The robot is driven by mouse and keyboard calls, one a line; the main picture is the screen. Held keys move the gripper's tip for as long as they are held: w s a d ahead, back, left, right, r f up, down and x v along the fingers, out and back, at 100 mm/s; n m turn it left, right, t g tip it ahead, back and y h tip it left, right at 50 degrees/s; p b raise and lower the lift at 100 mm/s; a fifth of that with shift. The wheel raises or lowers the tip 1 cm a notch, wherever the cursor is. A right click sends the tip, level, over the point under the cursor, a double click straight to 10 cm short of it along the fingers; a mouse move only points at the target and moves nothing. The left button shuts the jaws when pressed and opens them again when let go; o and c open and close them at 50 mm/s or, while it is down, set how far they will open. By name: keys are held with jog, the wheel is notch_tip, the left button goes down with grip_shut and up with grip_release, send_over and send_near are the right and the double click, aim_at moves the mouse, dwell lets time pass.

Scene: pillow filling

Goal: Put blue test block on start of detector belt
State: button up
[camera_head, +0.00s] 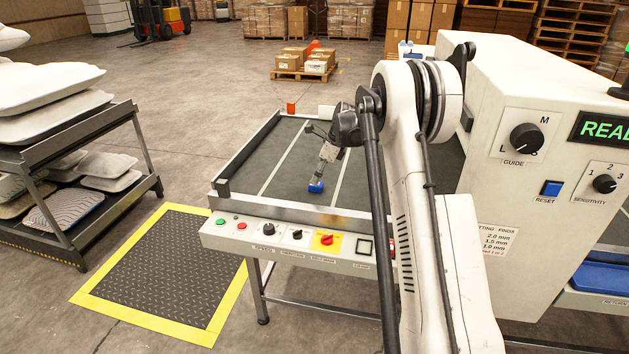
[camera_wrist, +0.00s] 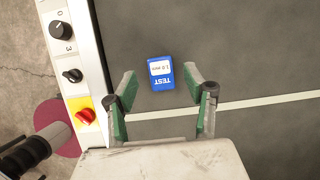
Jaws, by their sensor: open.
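The blue test block (camera_wrist: 161,76) has a white label and the word TEST, and it lies on the dark detector belt (camera_wrist: 250,60). In the head view the block (camera_head: 316,187) is on the near part of the belt (camera_head: 262,152), close to the control panel side, left of the detector housing. My gripper (camera_wrist: 160,94) is open above the belt. Its green-padded fingertips are on either side of the block, with a visible gap on each side. In the head view my gripper (camera_head: 320,178) points down at the block and partly hides it.
The control panel (camera_head: 290,240) with knobs and buttons runs along the near belt edge. The white detector housing (camera_head: 530,110) stands to the right. A rack of pillows (camera_head: 70,150) stands left, beside a yellow-edged mat (camera_head: 165,270). Much of the belt's left part is clear.

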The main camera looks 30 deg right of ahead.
jog(key=v, duration=0.8)
jog(key=s+a+r+n+t+h, duration=0.2)
jog(key=s+a+r+n, duration=1)
jog(key=s+a+r, duration=0.5)
jog(key=s+a+f+n, duration=0.2)
jog(key=s+a+n, duration=0.1)
jog(key=s, duration=0.6)
jog(key=s+a+f+n+t+h, duration=0.1)
jog(key=s+a+f+n, duration=0.1)
jog(key=s+n, duration=0.4)
jog(key=s+a+f+n+t, duration=0.1)
jog(key=s+a+f+n, duration=0.2)
jog(key=s, duration=0.8)
jog(key=shift+s+a+n+p, duration=0.4)
jog(key=shift+a+n, duration=0.6)
